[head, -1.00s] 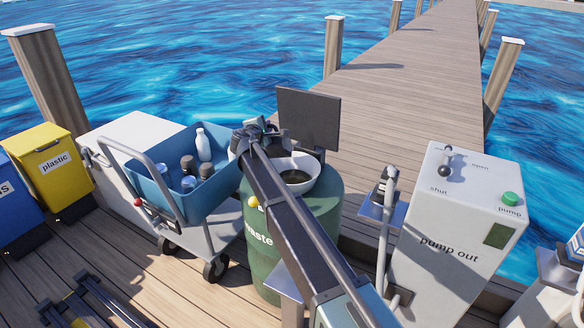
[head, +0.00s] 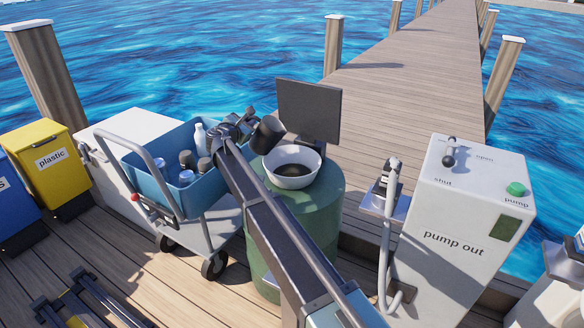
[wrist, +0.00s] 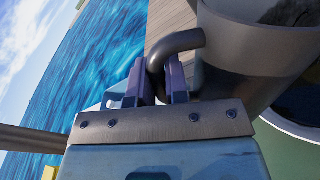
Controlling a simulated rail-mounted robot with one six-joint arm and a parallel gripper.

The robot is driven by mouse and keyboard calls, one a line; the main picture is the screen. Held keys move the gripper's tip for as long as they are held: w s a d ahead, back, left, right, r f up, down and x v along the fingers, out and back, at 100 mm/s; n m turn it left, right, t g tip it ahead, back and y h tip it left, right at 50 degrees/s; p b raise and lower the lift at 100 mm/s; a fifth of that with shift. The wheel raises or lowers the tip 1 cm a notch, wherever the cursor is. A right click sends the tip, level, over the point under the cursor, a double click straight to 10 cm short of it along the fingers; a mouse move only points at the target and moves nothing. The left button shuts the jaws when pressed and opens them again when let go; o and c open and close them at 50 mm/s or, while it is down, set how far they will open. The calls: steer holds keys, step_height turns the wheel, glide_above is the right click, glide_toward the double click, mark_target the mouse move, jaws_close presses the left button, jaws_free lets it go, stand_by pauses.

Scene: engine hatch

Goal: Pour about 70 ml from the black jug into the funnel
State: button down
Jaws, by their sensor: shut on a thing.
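The black jug (head: 268,134) is in my gripper (head: 238,125), tilted to the right above the back left of the funnel's rim. In the wrist view the jug (wrist: 262,48) fills the upper right, and my gripper (wrist: 163,82) is shut on its bent handle (wrist: 178,40). The white funnel (head: 308,178), a wide bowl with a dark middle, sits on top of the green waste drum (head: 325,210). I see no stream between jug and funnel. The level of liquid in the jug cannot be made out.
A dark upright panel (head: 309,110) stands close behind the funnel. A blue cart (head: 212,190) with several bottles and jars is to the left. The pump out cabinet (head: 462,215) and a hose stand (head: 385,205) are to the right.

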steer(key=a+f+n+t+b, duration=0.1)
steer(key=a+f+n+b, duration=0.3)
steer(key=n+b, duration=0.1)
steer(key=shift+w+a+f+n+h+b, duration=0.15)
steer(key=shift+w+f+n+h+b, duration=0.15)
steer(key=shift+w+f+n+h, duration=0.1)
stand_by(0.4)
